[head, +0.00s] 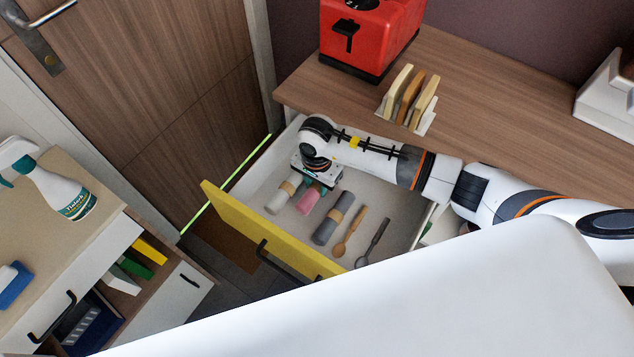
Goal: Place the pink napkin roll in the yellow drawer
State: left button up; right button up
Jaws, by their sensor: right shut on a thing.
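The yellow drawer (228,216) is pulled open under the wooden counter, its yellow front facing the lower left. The pink napkin roll (308,201) is inside the drawer's outline, between a white roll and a grey roll. My right gripper (317,188) reaches down into the drawer and is shut on the pink napkin roll at its upper end. The gripper hides that end, and I cannot tell whether the roll touches the drawer floor. My left gripper is not in view.
In the drawer lie a white roll (280,199), a grey roll (332,222), a wooden spoon (350,230) and a dark spoon (373,243). A red appliance (365,38) and a rack of boards (408,95) stand on the counter. A spray bottle (62,192) stands at the left.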

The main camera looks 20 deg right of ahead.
aim_at(317, 185)
jog(key=shift+f, duration=0.2)
jog(key=shift+f, duration=0.1)
jog(key=shift+f+b, duration=0.15)
jog(key=shift+b, duration=0.15)
jog(key=o, duration=1)
jog(key=shift+c, duration=0.2)
jog(key=shift+r+p, duration=0.3)
notch_tip(317, 185, up, 12)
jog(key=b, duration=0.1)
